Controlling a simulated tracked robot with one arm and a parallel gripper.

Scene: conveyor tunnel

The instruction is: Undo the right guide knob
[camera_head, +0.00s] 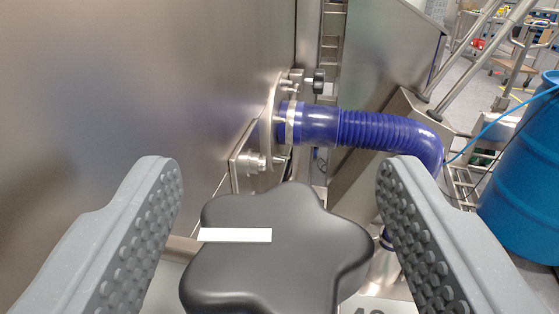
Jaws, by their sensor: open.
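A large black star-shaped knob (275,255) with a white stripe on its top fills the bottom middle of the head camera view. I cannot tell from this view alone whether it is the right guide knob. My gripper (275,190) is open, with one grey studded finger on each side of the knob. Gaps show between the knob and both fingers, and neither finger visibly touches it. The knob's shaft and mount are hidden beneath it, and its lower edge is cut off by the frame.
A brushed metal wall (130,80) takes up the left side. A blue ribbed hose (385,130) runs from a round flange (270,125) beyond the knob. A small black knob (319,81) sits near the flange. A blue barrel (525,180) and metal railings (480,45) stand at right.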

